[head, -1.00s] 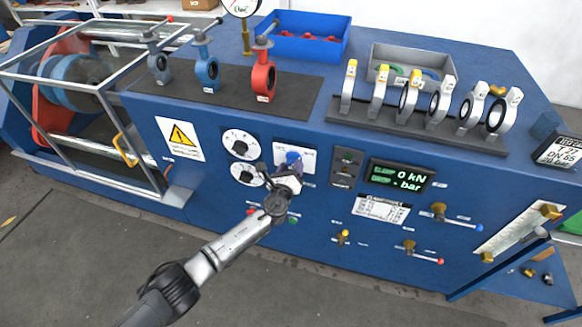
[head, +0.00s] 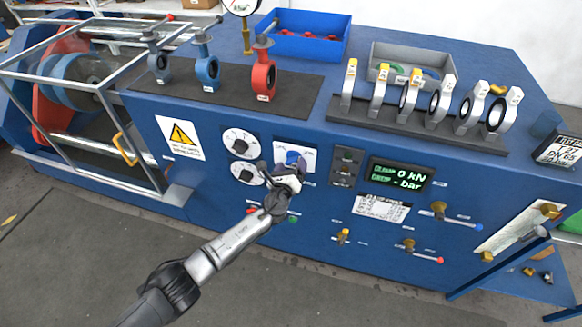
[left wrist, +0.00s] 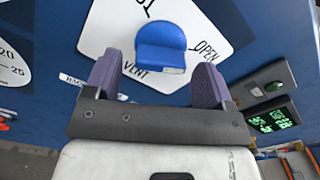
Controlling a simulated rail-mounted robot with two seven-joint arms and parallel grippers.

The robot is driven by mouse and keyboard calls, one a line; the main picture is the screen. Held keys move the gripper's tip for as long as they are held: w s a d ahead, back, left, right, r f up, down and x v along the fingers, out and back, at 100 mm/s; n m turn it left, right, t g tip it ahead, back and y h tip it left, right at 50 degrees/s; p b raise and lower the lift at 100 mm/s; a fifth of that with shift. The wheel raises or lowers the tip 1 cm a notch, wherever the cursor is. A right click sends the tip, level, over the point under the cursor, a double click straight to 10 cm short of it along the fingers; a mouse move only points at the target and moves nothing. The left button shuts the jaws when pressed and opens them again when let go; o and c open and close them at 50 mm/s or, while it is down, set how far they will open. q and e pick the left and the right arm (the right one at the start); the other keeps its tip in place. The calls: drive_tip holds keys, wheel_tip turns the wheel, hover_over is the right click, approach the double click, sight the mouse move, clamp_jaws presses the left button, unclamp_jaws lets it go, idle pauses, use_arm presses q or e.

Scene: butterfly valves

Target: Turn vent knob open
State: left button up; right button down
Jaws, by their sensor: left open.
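The vent knob (left wrist: 160,45) is a blue round-topped knob on a white diamond-shaped plate (left wrist: 205,30). The plate carries the words VENT and OPEN and a partly cut-off word at the top. The knob also shows in the head view (head: 292,157), partly hidden by my gripper. My left gripper (left wrist: 157,78) is open, its two purple fingers pointing at the panel on either side of the knob's lower part. In the head view my left gripper (head: 285,172) is right at the knob. My right gripper is not in view.
Two dial plates (head: 241,142) sit left of the knob. A switch box (head: 346,165) and a green-lit display (head: 397,178) are to the right. Valve levers (head: 437,208) stick out lower right. Valves stand on top of the blue bench. The floor in front is clear.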

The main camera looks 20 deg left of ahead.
use_arm(q)
drive_tip(key=s+p, duration=0.3)
drive_tip(key=s, duration=1)
drive_tip(key=shift+s+d, duration=0.4)
drive_tip(key=shift+d, duration=0.05)
